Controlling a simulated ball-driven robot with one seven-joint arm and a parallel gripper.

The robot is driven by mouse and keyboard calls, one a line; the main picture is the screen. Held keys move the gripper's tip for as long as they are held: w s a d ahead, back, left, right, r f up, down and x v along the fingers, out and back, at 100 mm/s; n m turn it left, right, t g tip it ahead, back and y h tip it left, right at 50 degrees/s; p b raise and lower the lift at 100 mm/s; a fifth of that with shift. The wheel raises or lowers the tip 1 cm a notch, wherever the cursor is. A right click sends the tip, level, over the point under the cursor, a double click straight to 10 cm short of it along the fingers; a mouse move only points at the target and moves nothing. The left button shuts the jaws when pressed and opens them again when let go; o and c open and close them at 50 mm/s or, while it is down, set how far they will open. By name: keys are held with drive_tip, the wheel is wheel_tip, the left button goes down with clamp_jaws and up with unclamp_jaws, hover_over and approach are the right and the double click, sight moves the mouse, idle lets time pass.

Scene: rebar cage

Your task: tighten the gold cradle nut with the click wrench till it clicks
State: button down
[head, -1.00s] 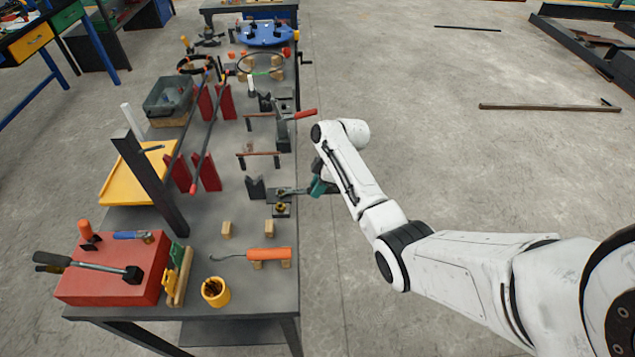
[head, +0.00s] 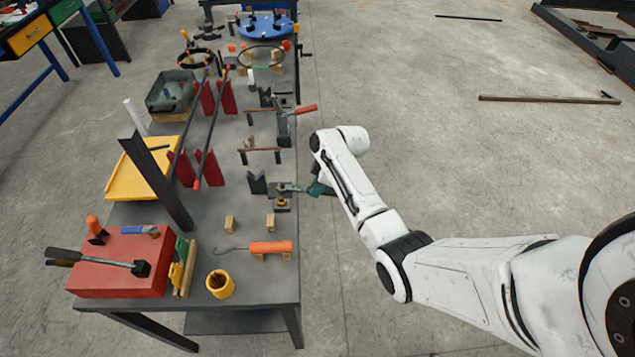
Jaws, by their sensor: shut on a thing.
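The click wrench (head: 299,188) reaches left from my gripper over the bench's right edge, with its grey head end at the cradle. My gripper (head: 317,187) is shut on its teal handle end, just off the bench edge; my arm partly hides the grip and fingertips. A gold nut (head: 281,203) shows on a small dark block just in front of the wrench head. I cannot tell whether the wrench jaw is seated on a nut. A dark V-shaped cradle (head: 257,183) stands left of the wrench head.
An orange-handled hook tool (head: 270,247) lies on wooden blocks in front. A yellow cup (head: 220,284) and a red box (head: 118,266) stand at the near end. Red stands (head: 207,168) hold long bars to the left. The floor right of the bench is clear near my arm.

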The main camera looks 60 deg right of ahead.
drive_tip(key=shift+s+a+m+p, duration=0.15)
drive_tip(key=shift+a+m+p, duration=0.25)
drive_tip(key=shift+a+m, duration=0.25)
drive_tip(key=shift+d, duration=0.15)
drive_tip(key=shift+d+n+b, duration=0.25)
drive_tip(key=shift+b, duration=0.05)
drive_tip(key=shift+r, duration=0.2)
drive_tip(key=shift+r+p, duration=0.3)
drive_tip(key=shift+r, duration=2.1)
